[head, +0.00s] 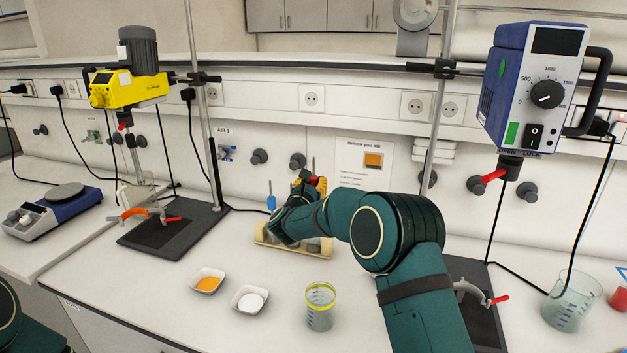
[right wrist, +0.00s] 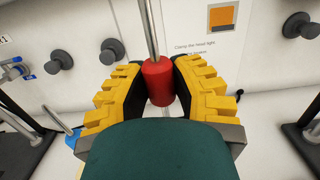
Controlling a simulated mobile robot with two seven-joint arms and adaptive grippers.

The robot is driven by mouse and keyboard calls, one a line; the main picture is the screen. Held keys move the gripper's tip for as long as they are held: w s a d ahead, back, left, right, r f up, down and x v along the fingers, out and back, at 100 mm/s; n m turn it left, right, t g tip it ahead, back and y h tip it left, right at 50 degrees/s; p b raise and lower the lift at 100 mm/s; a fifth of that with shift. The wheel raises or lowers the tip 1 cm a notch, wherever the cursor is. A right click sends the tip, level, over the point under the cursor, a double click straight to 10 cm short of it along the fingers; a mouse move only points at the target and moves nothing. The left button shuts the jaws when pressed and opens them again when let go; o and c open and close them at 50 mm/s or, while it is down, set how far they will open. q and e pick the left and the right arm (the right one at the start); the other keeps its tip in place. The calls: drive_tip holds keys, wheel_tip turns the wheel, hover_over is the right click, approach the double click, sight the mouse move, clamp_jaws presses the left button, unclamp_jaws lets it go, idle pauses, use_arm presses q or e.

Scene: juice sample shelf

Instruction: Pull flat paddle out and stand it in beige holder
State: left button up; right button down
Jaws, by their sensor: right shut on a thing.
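My right gripper (head: 312,184) is at the beige holder (head: 262,241) near the back of the bench. In the right wrist view its yellow fingers (right wrist: 160,85) are shut on a red grip (right wrist: 158,82) with a thin metal rod (right wrist: 151,28) rising from it. The far end of this tool is hidden, so I cannot see whether it is the flat paddle or whether it is clear of the holder. A blue-handled tool (head: 271,203) stands at the holder's left. My arm hides much of the holder. My left gripper is out of view.
Two white dishes, one with orange powder (head: 207,284) and one with white powder (head: 251,300), and a yellow-rimmed beaker (head: 320,308) stand in front. A yellow stirrer (head: 128,88) on a stand is left; a blue-white stirrer (head: 540,90) hangs right.

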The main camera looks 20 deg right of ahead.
drive_tip(key=shift+f+p, duration=0.4)
drive_tip(key=shift+f, duration=0.8)
drive_tip(key=shift+b, duration=1.95)
drive_tip(key=shift+f+b, duration=1.55)
drive_tip(key=shift+b, duration=0.95)
drive_tip(key=shift+a+f, duration=0.1)
drive_tip(key=shift+f, duration=1.4)
idle(0.3)
drive_tip(key=c, duration=0.8)
unclamp_jaws()
